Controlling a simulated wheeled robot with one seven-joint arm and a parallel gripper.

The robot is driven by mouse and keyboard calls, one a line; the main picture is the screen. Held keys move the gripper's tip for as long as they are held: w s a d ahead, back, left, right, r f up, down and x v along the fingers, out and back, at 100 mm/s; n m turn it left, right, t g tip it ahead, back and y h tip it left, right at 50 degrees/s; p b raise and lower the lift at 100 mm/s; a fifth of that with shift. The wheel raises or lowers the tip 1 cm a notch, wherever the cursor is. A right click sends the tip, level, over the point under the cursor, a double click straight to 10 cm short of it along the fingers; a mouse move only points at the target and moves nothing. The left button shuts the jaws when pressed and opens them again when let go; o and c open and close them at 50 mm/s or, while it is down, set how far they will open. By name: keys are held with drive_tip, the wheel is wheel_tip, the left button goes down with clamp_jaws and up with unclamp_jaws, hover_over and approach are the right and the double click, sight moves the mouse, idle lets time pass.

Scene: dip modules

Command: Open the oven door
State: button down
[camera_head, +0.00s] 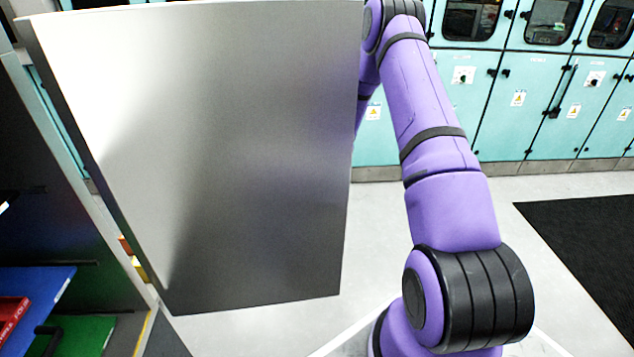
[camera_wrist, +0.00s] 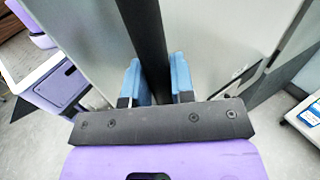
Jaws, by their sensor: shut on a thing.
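The oven door (camera_head: 220,150) is a large grey metal panel in the head view. It stands swung out from the dark cabinet at the left, with a gap along its left side. In the wrist view its grey face (camera_wrist: 85,35) fills the upper left. A dark upright handle bar (camera_wrist: 145,30) runs along it. My gripper (camera_wrist: 157,80) has blue fingertips, one on each side of the bar, and is shut on it. In the head view the door hides my gripper; my purple arm passes along the door's right side.
Teal cabinets (camera_head: 530,100) line the back. A black mat (camera_head: 590,240) lies at the right; pale floor between is clear.

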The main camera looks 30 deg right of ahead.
drive_tip(key=shift+w+d, duration=0.15)
drive_tip(key=shift+d, duration=0.15)
drive_tip(key=c, duration=1)
unclamp_jaws()
drive_tip(key=shift+d, duration=0.1)
drive_tip(key=shift+o, duration=0.2)
drive_tip(key=v, duration=1)
drive_tip(key=shift+w+d, duration=0.25)
